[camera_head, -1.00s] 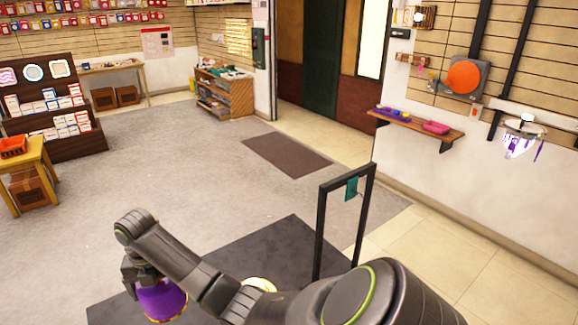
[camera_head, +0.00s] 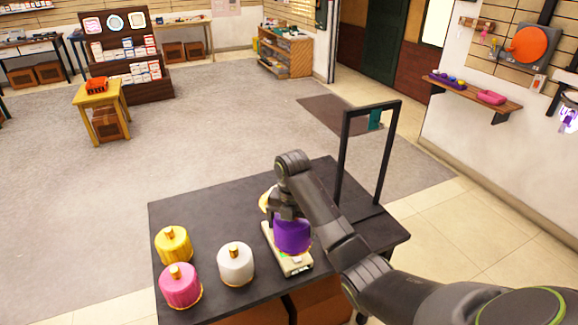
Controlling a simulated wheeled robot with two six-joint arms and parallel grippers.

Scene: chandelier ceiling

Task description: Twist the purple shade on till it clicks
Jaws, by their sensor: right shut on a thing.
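The purple shade (camera_head: 293,237) hangs below my right gripper (camera_head: 285,215), which is shut on its top. The shade is roughly upright, over a pale flat device (camera_head: 296,267) on the dark table. I cannot tell whether the shade touches the device. The gripper's fingertips and the top of the shade are partly hidden. My left gripper is not in view.
On the dark table (camera_head: 200,217) stand a yellow shade (camera_head: 174,246), a pink shade (camera_head: 181,287) and a white shade (camera_head: 236,265). A cream-gold thing (camera_head: 265,199) is partly hidden behind my gripper. A black frame (camera_head: 345,150) rises at the table's right rear.

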